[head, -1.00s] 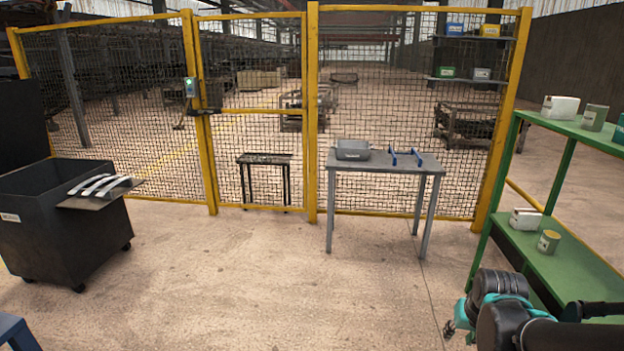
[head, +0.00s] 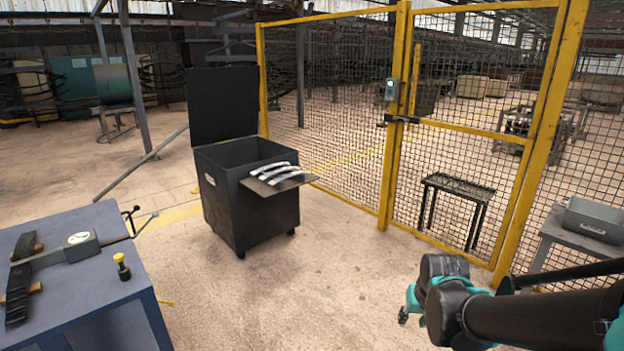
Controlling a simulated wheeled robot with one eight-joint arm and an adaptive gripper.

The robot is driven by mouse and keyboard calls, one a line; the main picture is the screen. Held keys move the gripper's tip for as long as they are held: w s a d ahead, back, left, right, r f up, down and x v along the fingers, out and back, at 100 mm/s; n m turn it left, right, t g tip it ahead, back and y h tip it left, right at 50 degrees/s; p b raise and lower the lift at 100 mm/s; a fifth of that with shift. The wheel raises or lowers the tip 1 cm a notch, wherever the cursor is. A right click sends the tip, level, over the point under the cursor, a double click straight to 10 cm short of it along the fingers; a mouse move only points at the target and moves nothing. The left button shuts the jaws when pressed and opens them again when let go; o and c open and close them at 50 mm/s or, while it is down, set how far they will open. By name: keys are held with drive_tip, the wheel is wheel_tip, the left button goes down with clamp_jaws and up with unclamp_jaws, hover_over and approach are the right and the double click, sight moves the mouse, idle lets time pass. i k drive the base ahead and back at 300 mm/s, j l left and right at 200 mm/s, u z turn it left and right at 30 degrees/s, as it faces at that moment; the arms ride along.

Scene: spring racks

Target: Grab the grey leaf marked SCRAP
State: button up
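Several pale grey curved leaves (head: 272,178) lie side by side on a dark flap (head: 290,183) at the front of a black wheeled bin (head: 226,205). No SCRAP marking can be read on any of them at this size. My arm reaches in from the lower right, and my gripper (head: 408,304) is at its end, low, well to the right of and nearer than the bin. It is apart from the leaves. Its fingers are mostly hidden by my own wrist, so whether it is open cannot be seen.
Yellow-framed mesh fencing (head: 390,130) stands behind and right. A grey table (head: 565,232) is at the right edge. Open floor lies between.

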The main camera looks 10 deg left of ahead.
sight(263, 177)
drive_tip(key=i+j+u, duration=0.15)
drive_tip(key=i+u, duration=0.25)
drive_tip(key=i, duration=0.55)
drive_tip(key=i+l+u, duration=0.15)
drive_tip(key=i+u, duration=0.25)
drive_tip(key=i, duration=0.55)
drive_tip(key=i+j, duration=0.15)
drive_tip(key=i, duration=0.65)
drive_tip(key=i+j+u, duration=0.1)
drive_tip(key=i, duration=0.7)
